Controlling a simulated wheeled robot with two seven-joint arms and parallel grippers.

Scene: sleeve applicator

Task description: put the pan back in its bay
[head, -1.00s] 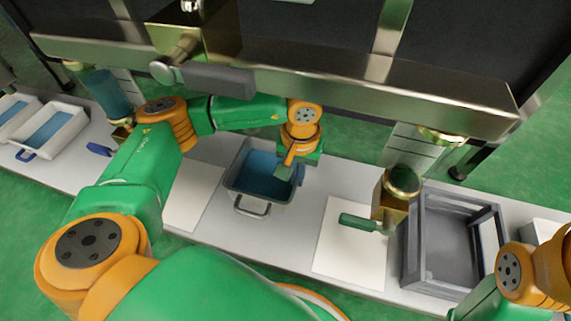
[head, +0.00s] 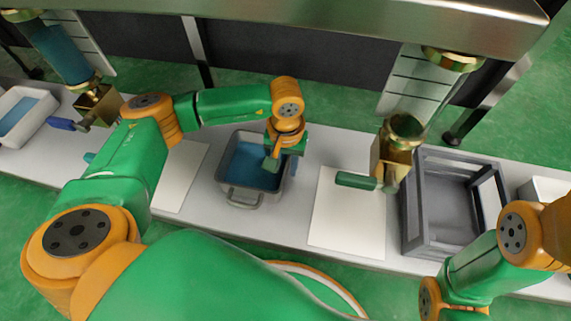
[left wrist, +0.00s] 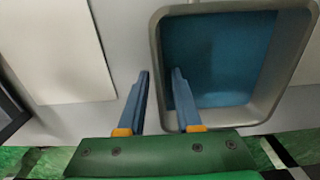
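The pan (head: 241,198) is a grey tray with a blue inside and a handle on its near side. It sits on the pale counter between two white sheets. My left gripper (head: 278,160) is at the pan's right wall. In the left wrist view the pan (left wrist: 265,118) fills the upper right. The two blue fingers of the left gripper (left wrist: 159,85) are apart, one outside the pan's wall and one over its inside, with the rim between them. My right arm shows at the lower right, but its fingers are not visible. I cannot tell which spot is the bay.
A grey open-framed box (head: 415,210) stands to the right. A brass valve with a green handle (head: 356,181) overhangs the right white sheet (head: 345,222). Another brass valve (head: 98,106) with a blue handle is at left, near a white tray (head: 40,117). A metal beam (head: 330,28) crosses the back.

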